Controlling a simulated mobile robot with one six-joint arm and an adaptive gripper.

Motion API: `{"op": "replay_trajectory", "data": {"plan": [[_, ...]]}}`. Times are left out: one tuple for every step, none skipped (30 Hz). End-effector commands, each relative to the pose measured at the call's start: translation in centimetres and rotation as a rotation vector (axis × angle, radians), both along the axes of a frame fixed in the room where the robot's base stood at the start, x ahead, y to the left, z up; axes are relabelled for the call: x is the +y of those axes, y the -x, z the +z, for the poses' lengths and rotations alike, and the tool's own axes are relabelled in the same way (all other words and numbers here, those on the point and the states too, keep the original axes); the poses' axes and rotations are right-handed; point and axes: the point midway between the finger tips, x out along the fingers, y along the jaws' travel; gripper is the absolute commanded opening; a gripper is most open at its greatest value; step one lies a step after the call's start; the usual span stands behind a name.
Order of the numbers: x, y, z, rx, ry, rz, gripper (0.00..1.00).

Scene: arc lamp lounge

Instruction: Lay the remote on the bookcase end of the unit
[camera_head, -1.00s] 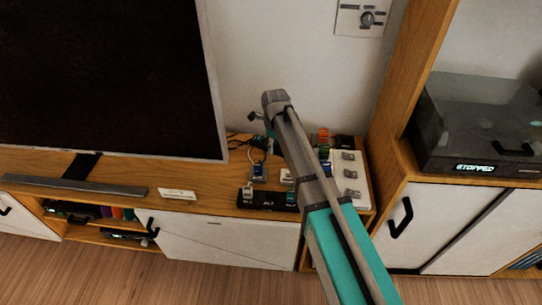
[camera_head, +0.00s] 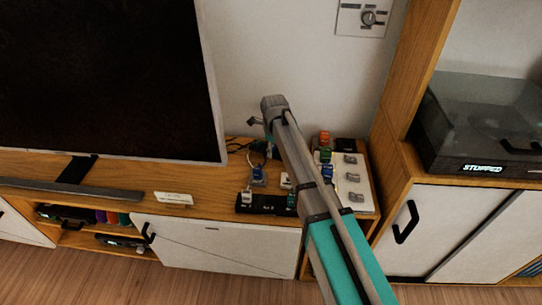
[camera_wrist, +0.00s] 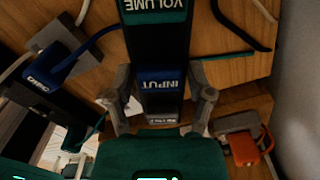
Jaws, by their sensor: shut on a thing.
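In the wrist view, my gripper (camera_wrist: 161,108) has one finger on each side of a long dark remote (camera_wrist: 158,48) and is shut on it. The remote carries green, blue and white labels reading VOLUME and INPUT. The wooden media unit (camera_head: 215,185) runs below the television. Its right end, beside the bookcase (camera_head: 408,75), bears a white panel (camera_head: 365,197) with several grey switches. I cannot tell whether the remote touches anything below it.
A black power strip (camera_head: 258,204) with plugs and cables sits left of the white panel. Several small blocks stand around it. The television (camera_head: 100,80) and soundbar (camera_head: 60,189) are at left. A turntable (camera_head: 480,125) stands on the right cabinet. The unit top near the white label (camera_head: 173,198) is mostly clear.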

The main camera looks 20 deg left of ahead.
Motion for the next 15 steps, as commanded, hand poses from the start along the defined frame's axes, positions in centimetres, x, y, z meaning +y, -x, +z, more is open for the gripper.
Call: {"op": "replay_trajectory", "data": {"plan": [[0.2,-0.4,-0.7,0.000,0.000,0.000,0.11],[0.3,-0.6,-0.9,0.000,0.000,0.000,0.11],[0.2,-0.4,-1.3,0.000,0.000,0.000,0.11],[0.2,-0.4,-1.6,0.000,0.000,0.000,0.11],[0.2,-0.4,-1.8,0.000,0.000,0.000,0.11],[0.2,-0.4,-2.2,0.000,0.000,0.000,0.11],[0.2,-0.4,-2.4,0.000,0.000,0.000,0.11],[0.2,-0.4,-2.7,0.000,0.000,0.000,0.11],[0.2,-0.4,-2.9,0.000,0.000,0.000,0.11],[0.2,-0.4,-3.1,0.000,0.000,0.000,0.11],[0.2,-0.4,-3.2,0.000,0.000,0.000,0.11],[0.2,-0.4,-3.4,0.000,0.000,0.000,0.11],[0.2,-0.4,-3.5,0.000,0.000,0.000,0.11],[0.2,-0.4,-3.5,0.000,0.000,0.000,0.11],[0.1,-0.3,-3.6,0.000,0.000,0.000,0.11]]}}
